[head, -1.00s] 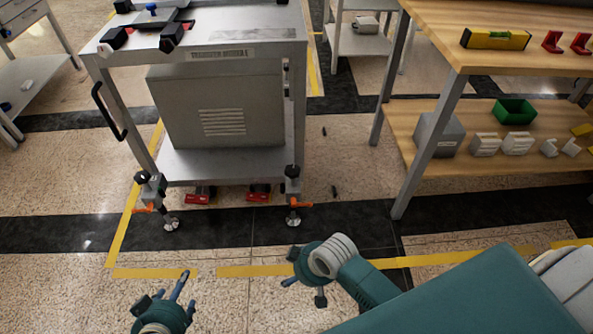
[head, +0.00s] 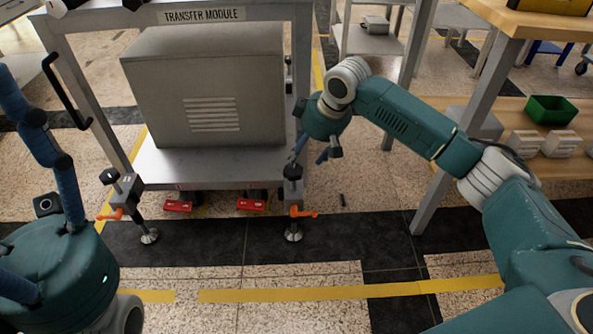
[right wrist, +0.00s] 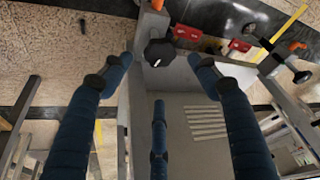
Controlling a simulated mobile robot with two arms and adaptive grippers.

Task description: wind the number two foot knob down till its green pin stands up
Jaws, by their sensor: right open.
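Two black foot knobs stand on the front legs of the transfer module cart (head: 228,13): a left knob (head: 110,176) and a right knob (head: 292,172). I cannot read which is number two. My right gripper (head: 306,156) is open just above the right knob. In the right wrist view this knob (right wrist: 159,52), with a white mark on top, sits between the spread fingertips, with gaps at both sides. I see no green pin standing at either foot. My left gripper (head: 45,245) is low at the left, close to the camera, its fingertips partly cut off.
Orange levers, left (head: 112,214) and right (head: 303,211), stick out below the knobs, above round foot pads. Red pedals (head: 252,204) lie under the cart. A wooden workbench (head: 540,22) stands at the right. The floor in front is clear.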

